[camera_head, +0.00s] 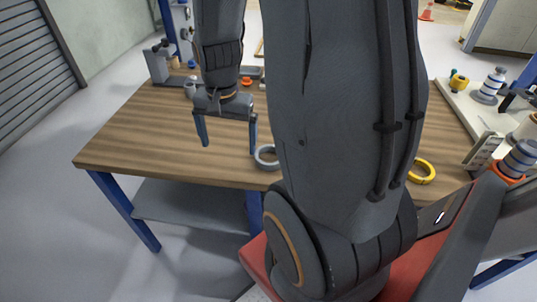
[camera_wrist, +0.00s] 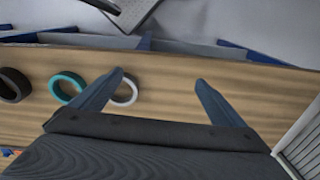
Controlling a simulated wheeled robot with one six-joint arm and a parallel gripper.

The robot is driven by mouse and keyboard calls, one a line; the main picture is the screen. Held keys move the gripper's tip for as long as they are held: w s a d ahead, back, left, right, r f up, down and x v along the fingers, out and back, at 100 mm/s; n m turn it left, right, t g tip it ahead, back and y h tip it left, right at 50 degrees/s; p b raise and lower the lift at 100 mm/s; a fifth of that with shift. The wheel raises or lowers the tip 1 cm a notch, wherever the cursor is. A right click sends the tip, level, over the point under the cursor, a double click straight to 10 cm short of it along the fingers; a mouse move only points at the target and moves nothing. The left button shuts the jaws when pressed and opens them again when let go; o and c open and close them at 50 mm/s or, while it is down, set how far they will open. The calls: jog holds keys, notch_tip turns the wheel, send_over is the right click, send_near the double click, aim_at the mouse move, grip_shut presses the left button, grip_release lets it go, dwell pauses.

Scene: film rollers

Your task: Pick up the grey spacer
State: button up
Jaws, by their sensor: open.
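The grey spacer is a light grey ring lying flat on the wooden table. In the head view the grey spacer (camera_head: 265,167) is near the front edge, partly hidden by my arm. My gripper (camera_head: 229,149) is open and empty above the table, with blue fingers pointing down. The spacer is just right of its right finger, outside the jaws. In the wrist view the spacer (camera_wrist: 134,92) shows beside the left finger of my gripper (camera_wrist: 158,77), which covers part of it.
A teal ring (camera_wrist: 54,91) and a black ring (camera_wrist: 24,84) lie left of the spacer in the wrist view. A yellow ring (camera_head: 421,180) lies right of my arm on the table (camera_head: 150,140). Fixtures stand at the back. The table's left front is clear.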

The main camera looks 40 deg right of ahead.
aim_at(270, 160)
jog(key=s+d+f+m, duration=0.1)
jog(key=d+f+m, duration=0.2)
jog(key=d+m, duration=0.4)
jog(key=d+f+m, duration=0.2)
jog(key=d+m, duration=0.4)
jog(key=d, duration=0.1)
jog(key=shift+g, duration=0.4)
jog(key=shift+w+f+p, duration=0.15)
jog(key=shift+f+p, duration=1.7)
jog(key=shift+f, duration=2.2)
jog(key=shift+c, duration=0.2)
jog(key=c, duration=1.1)
jog(key=shift+r, duration=0.1)
jog(key=shift+c, duration=0.2)
